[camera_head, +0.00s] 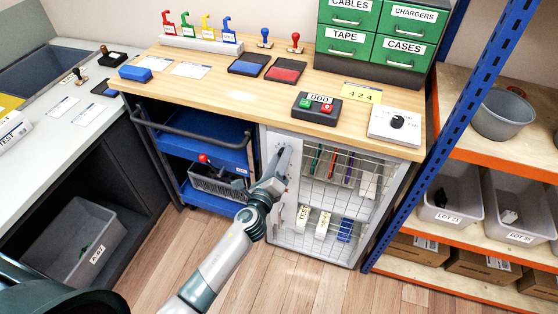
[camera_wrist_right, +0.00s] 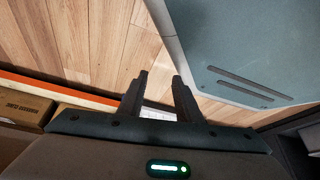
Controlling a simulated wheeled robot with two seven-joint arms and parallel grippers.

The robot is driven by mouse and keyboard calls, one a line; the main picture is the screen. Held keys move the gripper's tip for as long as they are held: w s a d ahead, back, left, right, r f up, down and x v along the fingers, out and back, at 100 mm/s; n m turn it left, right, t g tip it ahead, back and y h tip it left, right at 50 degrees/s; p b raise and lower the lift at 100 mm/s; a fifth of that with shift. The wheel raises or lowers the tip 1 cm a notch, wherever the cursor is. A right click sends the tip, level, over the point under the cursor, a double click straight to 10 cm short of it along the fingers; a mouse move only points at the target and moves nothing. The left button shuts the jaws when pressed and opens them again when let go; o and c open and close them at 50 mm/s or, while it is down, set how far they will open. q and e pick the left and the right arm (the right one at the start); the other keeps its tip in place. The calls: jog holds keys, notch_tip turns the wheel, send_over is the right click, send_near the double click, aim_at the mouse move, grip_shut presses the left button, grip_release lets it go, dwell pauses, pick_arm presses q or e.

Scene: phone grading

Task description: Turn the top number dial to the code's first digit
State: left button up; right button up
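My left gripper (camera_head: 284,160) is at the upper left part of the white cabinet front (camera_head: 330,228) below the worktop. It covers the spot it faces, and its fingers are too small to read. A yellow note (camera_head: 361,94) on the worktop reads 4 2 4. A dark box (camera_head: 316,108) with a green and a red button shows 000. My right gripper (camera_wrist_right: 159,88) is open and empty, with wooden floor beyond its fingers.
A white device with a black knob (camera_head: 397,124) stands at the worktop's right end. A blue cart (camera_head: 205,145) stands to the left. A blue rack post (camera_head: 450,130) rises at right.

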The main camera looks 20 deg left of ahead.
pick_arm(q)
jog(key=shift+s, duration=0.1)
